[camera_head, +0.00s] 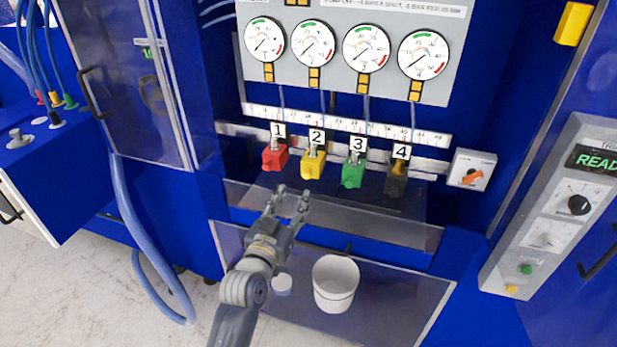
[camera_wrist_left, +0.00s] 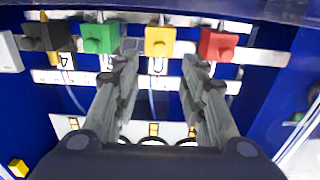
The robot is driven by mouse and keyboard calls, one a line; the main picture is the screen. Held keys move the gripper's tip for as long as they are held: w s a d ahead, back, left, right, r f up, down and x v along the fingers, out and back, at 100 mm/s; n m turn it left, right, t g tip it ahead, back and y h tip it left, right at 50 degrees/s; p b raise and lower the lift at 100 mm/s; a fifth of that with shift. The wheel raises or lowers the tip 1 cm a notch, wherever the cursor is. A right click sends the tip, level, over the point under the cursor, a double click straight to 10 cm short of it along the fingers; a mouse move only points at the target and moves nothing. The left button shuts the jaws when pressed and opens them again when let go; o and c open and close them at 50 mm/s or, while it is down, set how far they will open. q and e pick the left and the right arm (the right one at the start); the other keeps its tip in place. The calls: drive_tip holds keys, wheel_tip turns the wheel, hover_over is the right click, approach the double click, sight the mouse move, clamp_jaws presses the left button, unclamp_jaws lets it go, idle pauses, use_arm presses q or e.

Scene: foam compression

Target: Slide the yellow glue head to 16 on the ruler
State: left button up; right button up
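The yellow glue head (camera_head: 313,166), labelled 2, hangs on the rail between the red and green heads. It also shows in the left wrist view (camera_wrist_left: 160,41), where the picture is upside down. The white ruler (camera_head: 380,129) runs above the heads; its small numbers are too blurred to read surely. My left gripper (camera_head: 291,195) is open and empty, in front of and below the red and yellow heads. In the left wrist view its two fingers (camera_wrist_left: 161,60) stand apart, with the yellow head visible between them. My right gripper is not in view.
The red head (camera_head: 274,158) is left of the yellow one; the green head (camera_head: 353,173) and black head (camera_head: 396,181) are to its right. A clear ledge (camera_head: 370,222) lies below. A white bucket (camera_head: 335,283) stands lower down. A switch box (camera_head: 471,170) sits at the rail's right end.

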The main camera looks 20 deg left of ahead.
sight(305, 176)
use_arm(q)
drive_tip(key=w+p, duration=0.1)
drive_tip(key=w, duration=0.7)
drive_tip(key=shift+w+d+p, duration=0.1)
drive_tip(key=shift+d+p, duration=0.05)
drive_tip(key=shift+p, duration=0.25)
drive_tip(key=shift+w, duration=0.55)
drive_tip(key=shift+c, duration=0.6)
clamp_jaws()
